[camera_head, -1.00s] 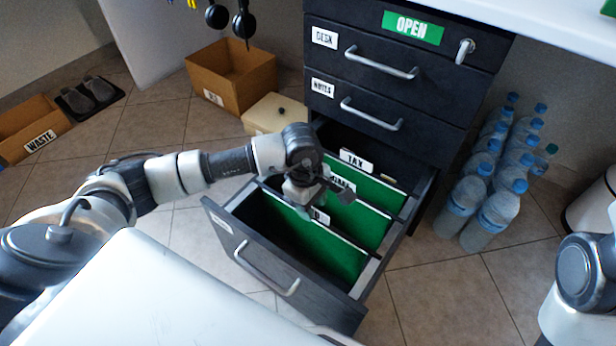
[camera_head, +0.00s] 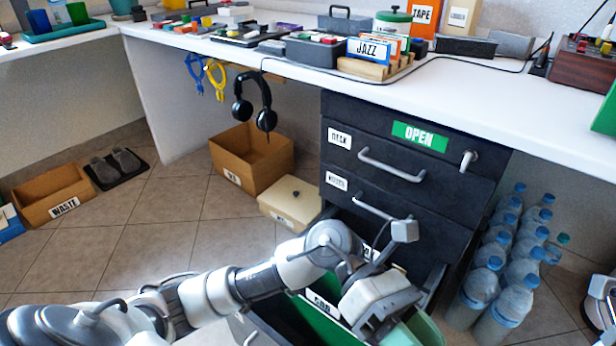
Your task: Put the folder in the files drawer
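The files drawer (camera_head: 436,290) is the open lower drawer of the dark cabinet, with green dividers (camera_head: 318,318) inside. My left arm reaches in from the left, and its gripper (camera_head: 380,322) is over the drawer, pointing down. The gripper's fingers are mostly hidden, so I cannot see whether they are open or shut. A lighter green panel (camera_head: 425,328) shows just right of the gripper at the bottom edge. I cannot tell whether it is the folder or a divider, or whether the gripper touches it.
The cabinet's upper drawers (camera_head: 388,160) are shut, under a white desk (camera_head: 450,85). Several water bottles (camera_head: 510,270) stand right of the drawer. A lidded box (camera_head: 290,203) and an open cardboard box (camera_head: 250,155) stand to its left.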

